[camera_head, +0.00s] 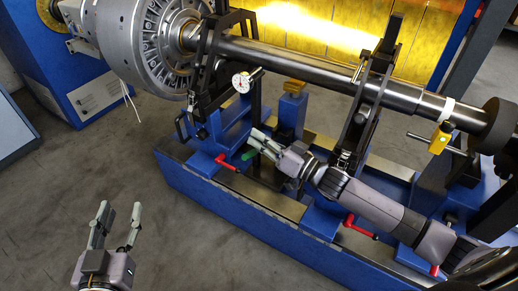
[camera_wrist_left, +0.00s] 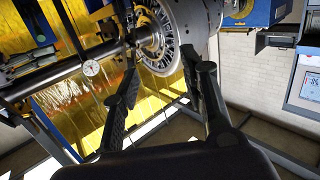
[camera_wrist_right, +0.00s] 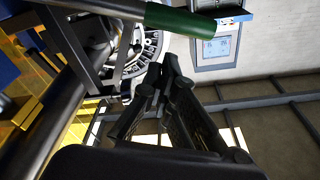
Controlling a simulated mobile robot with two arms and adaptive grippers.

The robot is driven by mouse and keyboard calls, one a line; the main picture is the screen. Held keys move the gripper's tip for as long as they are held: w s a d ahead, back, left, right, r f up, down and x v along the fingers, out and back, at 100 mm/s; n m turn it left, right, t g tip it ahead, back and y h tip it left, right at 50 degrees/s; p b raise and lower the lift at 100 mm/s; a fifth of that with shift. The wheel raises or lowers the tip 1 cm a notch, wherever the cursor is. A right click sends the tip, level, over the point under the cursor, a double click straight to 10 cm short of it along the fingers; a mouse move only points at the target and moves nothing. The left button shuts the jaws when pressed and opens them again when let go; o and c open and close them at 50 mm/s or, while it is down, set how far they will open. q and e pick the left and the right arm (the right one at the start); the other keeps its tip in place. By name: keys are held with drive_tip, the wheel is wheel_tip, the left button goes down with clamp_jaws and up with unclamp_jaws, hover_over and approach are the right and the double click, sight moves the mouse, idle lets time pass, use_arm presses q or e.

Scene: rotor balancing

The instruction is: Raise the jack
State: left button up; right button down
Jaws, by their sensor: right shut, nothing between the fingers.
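The jack appears to be the blue post (camera_head: 291,112) with a yellow top, standing under the long steel shaft (camera_head: 300,66) on the blue bed. A green-tipped handle (camera_head: 248,154) lies right by the fingertips of my right gripper (camera_head: 258,144); it also shows large in the right wrist view (camera_wrist_right: 180,19). My right gripper is shut and empty, with the handle beside its fingers, not between them. Whether they touch is unclear. My left gripper (camera_head: 119,221) is open and empty above the floor, left of the bed.
A bladed rotor disc (camera_head: 165,45) sits on the shaft at the upper left. Black bearing supports (camera_head: 362,112) and a dial gauge (camera_head: 241,82) stand near the shaft. Red handles (camera_head: 228,163) stick out along the bed's front. The grey floor (camera_head: 95,165) at left is clear.

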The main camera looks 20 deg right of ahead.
use_arm(q)
drive_tip(key=shift+d+r+t+h, duration=0.2)
drive_tip(key=shift+r+t, duration=0.35)
drive_tip(key=shift+r, duration=0.4)
drive_tip(key=shift+d+r+t+h, duration=0.1)
drive_tip(key=shift+r+t+h, duration=0.2)
drive_tip(key=shift+r+t, duration=0.45)
use_arm(e)
drive_tip(key=shift+s+a+f, duration=0.1)
drive_tip(key=shift+s+f, duration=0.15)
drive_tip(key=shift+f, duration=0.2)
drive_tip(key=shift+s+a+f, duration=0.1)
drive_tip(key=shift+s+f, duration=0.1)
drive_tip(key=shift+f, duration=0.25)
use_arm(q)
drive_tip(key=shift+r+b, duration=0.2)
drive_tip(key=shift+b, duration=0.1)
use_arm(e)
drive_tip(key=shift+f, duration=0.15)
